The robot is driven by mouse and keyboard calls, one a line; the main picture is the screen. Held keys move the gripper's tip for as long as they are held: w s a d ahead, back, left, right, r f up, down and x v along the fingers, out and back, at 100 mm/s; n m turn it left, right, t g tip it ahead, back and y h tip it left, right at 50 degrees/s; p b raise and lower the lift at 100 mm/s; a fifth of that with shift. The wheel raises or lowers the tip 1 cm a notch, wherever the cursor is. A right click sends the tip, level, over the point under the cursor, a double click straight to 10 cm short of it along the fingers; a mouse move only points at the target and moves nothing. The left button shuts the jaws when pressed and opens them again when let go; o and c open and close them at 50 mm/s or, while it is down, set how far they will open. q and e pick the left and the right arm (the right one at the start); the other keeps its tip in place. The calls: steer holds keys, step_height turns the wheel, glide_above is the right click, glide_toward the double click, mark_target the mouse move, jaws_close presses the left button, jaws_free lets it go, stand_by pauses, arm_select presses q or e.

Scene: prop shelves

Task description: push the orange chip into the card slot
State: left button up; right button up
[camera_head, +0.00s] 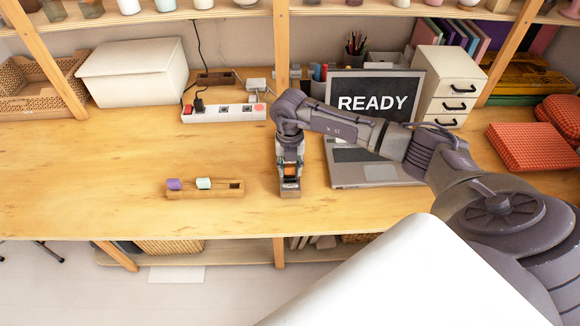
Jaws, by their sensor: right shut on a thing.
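My right gripper (289,182) points down over the table, right of the wooden rack. It is shut on the orange chip (290,170), of which only a small orange patch shows between the fingers. A small brownish piece shows at the fingertips; I cannot tell whether it is a card slot or part of the gripper. The long wooden rack (218,194) lies to the left, holding a purple chip (174,184) and a mint chip (204,183). Its right end has a dark empty slot (236,186). My left gripper is not in view.
A laptop (373,172) reading READY stands right of the gripper, behind my right forearm. A white power strip (224,113) lies behind the rack. A white box (134,75) and white drawers (447,85) stand at the back. The table's left part is clear.

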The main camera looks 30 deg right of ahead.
mark_target(289, 167)
steer(key=shift+f+b, duration=0.65)
steer(key=shift+f, duration=0.2)
stand_by(2.3)
steer(key=shift+s+f, duration=0.1)
steer(key=shift+f, duration=0.1)
stand_by(0.4)
steer(key=o, duration=0.9)
steer(key=shift+r, duration=0.1)
steer(key=shift+r, duration=0.15)
step_height(289, 167, up, 12)
steer(key=shift+f, duration=0.2)
steer(key=shift+a, duration=0.15)
